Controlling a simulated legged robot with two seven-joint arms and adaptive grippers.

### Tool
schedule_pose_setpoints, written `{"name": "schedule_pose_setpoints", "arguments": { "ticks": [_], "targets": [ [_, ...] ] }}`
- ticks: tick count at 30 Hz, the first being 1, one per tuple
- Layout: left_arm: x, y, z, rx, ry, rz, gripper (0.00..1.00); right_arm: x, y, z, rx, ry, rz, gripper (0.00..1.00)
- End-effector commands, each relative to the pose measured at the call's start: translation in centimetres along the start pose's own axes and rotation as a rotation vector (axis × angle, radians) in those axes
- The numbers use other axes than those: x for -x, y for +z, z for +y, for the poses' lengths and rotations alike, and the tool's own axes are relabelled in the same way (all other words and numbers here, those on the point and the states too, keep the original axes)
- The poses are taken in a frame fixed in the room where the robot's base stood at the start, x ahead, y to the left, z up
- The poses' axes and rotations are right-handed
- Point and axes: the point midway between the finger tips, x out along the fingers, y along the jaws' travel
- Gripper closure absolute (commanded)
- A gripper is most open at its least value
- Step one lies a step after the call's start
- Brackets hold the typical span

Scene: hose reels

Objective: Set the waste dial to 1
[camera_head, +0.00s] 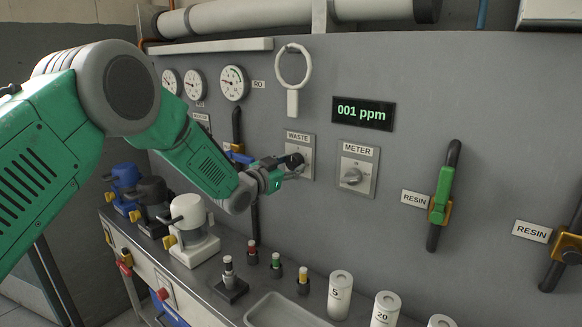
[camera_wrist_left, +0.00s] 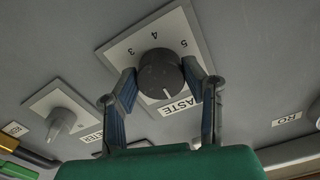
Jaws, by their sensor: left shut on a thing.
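The waste dial is a dark round knob (camera_wrist_left: 158,72) on a pale plate (camera_head: 305,145) labelled WASTE on the grey wall panel. In the left wrist view the plate appears turned over, with 3, 4 and 5 readable; other numbers are hidden. A white line on the knob's face points toward the WASTE label. My left gripper (camera_head: 290,167) reaches the dial from the left. In the wrist view its two fingers (camera_wrist_left: 160,82) stand on either side of the knob, shut on it. My right gripper is in neither view.
The METER dial (camera_head: 352,177) is just right of the waste dial. A display (camera_head: 364,113) reads 001 ppm. A ring handle (camera_head: 293,68) hangs above. A green-handled RESIN valve (camera_head: 442,195) is further right. Bottles and white cylinders (camera_head: 340,294) stand on the shelf below.

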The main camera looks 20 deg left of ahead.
Motion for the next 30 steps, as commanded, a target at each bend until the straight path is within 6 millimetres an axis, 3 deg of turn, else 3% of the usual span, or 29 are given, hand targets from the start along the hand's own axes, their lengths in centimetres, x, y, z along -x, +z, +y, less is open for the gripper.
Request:
{"name": "schedule_pose_setpoints", "arguments": {
  "ticks": [30],
  "targets": [
    [-0.1, -0.1, 0.2, -0.743, 0.0, 0.006, 0.9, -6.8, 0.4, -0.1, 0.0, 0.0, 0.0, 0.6]
  ]
}}
